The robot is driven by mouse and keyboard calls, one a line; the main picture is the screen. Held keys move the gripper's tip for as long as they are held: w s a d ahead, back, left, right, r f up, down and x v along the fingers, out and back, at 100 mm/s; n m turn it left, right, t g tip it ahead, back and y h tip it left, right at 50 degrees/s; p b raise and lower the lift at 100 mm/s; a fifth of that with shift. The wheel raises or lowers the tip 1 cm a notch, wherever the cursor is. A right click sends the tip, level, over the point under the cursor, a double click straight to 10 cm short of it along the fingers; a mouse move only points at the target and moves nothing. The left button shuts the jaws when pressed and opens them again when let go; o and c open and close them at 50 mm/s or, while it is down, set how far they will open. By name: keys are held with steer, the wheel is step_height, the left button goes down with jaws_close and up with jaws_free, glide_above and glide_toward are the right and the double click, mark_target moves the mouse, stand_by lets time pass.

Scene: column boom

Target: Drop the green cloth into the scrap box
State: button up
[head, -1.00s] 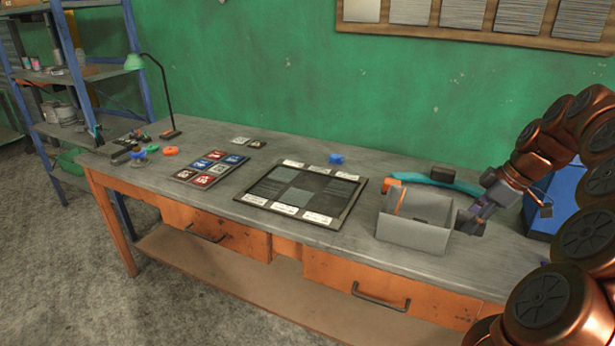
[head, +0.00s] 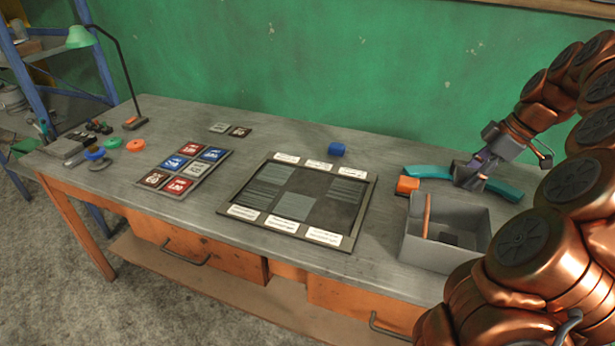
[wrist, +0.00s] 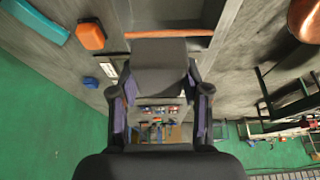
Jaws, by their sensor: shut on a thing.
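I see nothing that is plainly a green cloth. The open grey box (head: 424,247) stands at the right of the bench, with an orange-brown strip (head: 426,215) along its left inside and a dark patch on its floor that I cannot make out. My gripper (head: 474,178) is behind the box, over a teal curved bar (head: 504,189). In the wrist view my gripper (wrist: 160,85) is shut on a dark grey block (wrist: 160,52), held between its fingertips. The teal bar (wrist: 35,20) lies apart from it there.
An orange block (head: 407,186) sits at the teal bar's left end. A blue block (head: 337,149) stands behind the dark labelled board (head: 362,222). A tray of coloured tiles (head: 193,182), small tools and a lamp (head: 112,60) are farther left.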

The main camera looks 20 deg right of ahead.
step_height(320, 180, down, 6)
steer(key=shift+a+r+b, duration=0.1)
steer(key=shift+r+b, duration=0.05)
steer(key=shift+b, duration=0.35)
steer(key=o, duration=1.2)
steer(key=shift+v, duration=5.95)
steer(key=shift+s, duration=0.1)
